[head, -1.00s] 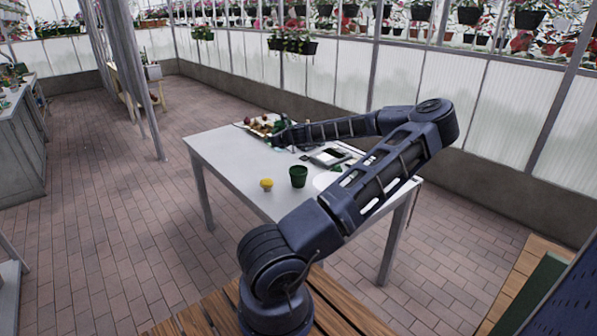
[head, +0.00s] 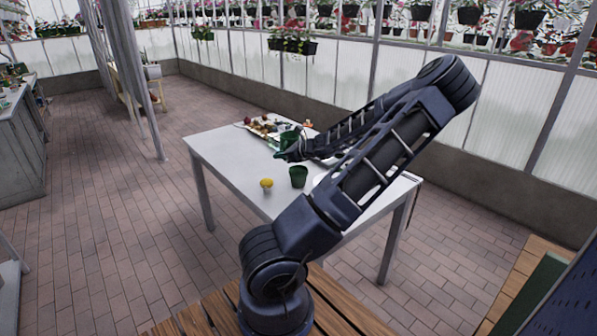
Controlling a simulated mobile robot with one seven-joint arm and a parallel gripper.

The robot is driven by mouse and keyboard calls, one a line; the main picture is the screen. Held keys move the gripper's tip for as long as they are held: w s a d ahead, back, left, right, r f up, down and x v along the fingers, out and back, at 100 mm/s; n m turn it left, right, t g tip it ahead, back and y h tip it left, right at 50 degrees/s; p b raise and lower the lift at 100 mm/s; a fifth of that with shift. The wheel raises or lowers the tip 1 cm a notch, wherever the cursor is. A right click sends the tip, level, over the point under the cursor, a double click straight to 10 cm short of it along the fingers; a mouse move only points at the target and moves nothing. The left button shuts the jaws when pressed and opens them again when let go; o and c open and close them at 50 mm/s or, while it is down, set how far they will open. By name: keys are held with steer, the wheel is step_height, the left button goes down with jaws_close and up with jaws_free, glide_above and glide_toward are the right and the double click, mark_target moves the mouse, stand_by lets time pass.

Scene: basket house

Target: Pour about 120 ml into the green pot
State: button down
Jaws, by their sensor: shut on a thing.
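The dark green pot (head: 298,177) stands upright on the light grey table (head: 222,152), near its front edge. My gripper (head: 284,154) is above the table, behind and slightly left of the pot, apart from it. It is shut on a green thing (head: 289,139), seemingly a vessel, which shows just behind and above the gripper. The fingers are small and partly hidden by the arm. I cannot tell the held thing's full shape, its tilt, or whether anything flows from it.
A small yellow-topped item (head: 266,184) stands left of the pot. A white round item (head: 319,180) lies right of it, partly behind my arm. A tray with several small items (head: 263,127) lies at the table's far end. The table's left side is clear.

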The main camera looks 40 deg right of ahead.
steer(key=shift+s+a+r+n+g+y, duration=0.45)
steer(key=shift+s+a+r, duration=1.35)
steer(key=shift+s, duration=1.65)
steer(key=shift+s+a+r+n+g+y, duration=0.15)
steer(key=shift+s+a+r+n+y, duration=0.7)
steer(key=shift+s+r, duration=2.05)
steer(key=shift+h, duration=0.3)
steer(key=f, duration=1.6)
steer(key=s+f, duration=0.1)
steer(key=f, duration=0.7)
steer(key=shift+a+f, duration=0.15)
steer(key=shift+f, duration=0.1)
steer(key=shift+r+m, duration=0.1)
steer(key=shift+m, duration=0.2)
steer(key=shift+w+d+r+m+g+y, duration=0.2)
steer(key=shift+w+r+m+g, duration=0.1)
steer(key=shift+r, duration=0.2)
steer(key=shift+w+d+r+m+g+y, duration=0.2)
steer(key=shift+r+m, duration=0.1)
steer(key=shift+r, duration=0.2)
steer(key=shift+w+d+r+m+g, duration=0.3)
steer(key=shift+w+d+r+m, duration=0.15)
steer(key=shift+r+m, duration=0.25)
steer(key=w+d+r+m+g+y, duration=0.1)
steer(key=w+d+r+m+y, duration=0.1)
steer(key=r, duration=0.3)
steer(key=shift+w+d+m+g+p, duration=0.3)
steer(key=shift+w+d+g+p, duration=0.1)
steer(key=shift+w+p, duration=0.1)
